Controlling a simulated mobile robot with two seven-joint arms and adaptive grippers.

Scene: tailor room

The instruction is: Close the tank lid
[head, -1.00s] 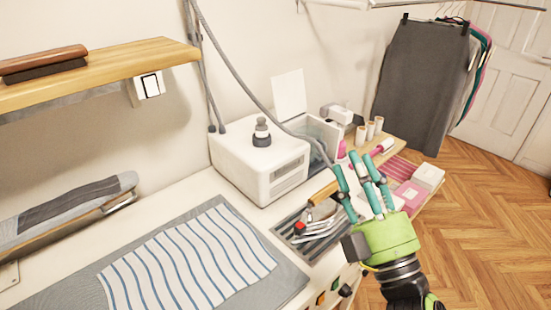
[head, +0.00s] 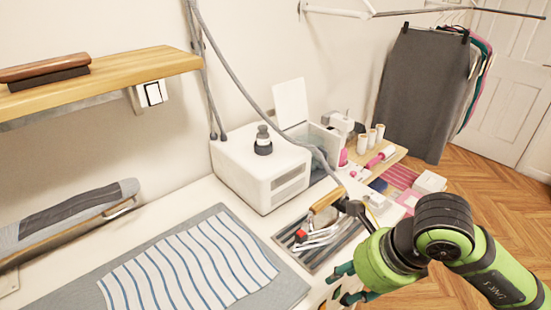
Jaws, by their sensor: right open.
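The white steam station (head: 255,168) stands on the worktop against the wall. A thin white panel, which looks like the raised tank lid (head: 291,102), stands upright at its back right. A see-through tank (head: 325,142) shows just right of the station, partly behind the hose. My right gripper (head: 335,285) is open at the lower right, well below and in front of the lid, touching neither lid nor tank. Its fingers point left and are partly hidden by its green palm. My left gripper is out of view.
An iron with a wooden handle (head: 326,203) rests on a ridged metal stand (head: 290,240) in front of the tank. A grey hose (head: 244,82) hangs across the station. A striped cloth (head: 190,262) lies at left. Thread spools (head: 370,138) stand at the back right.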

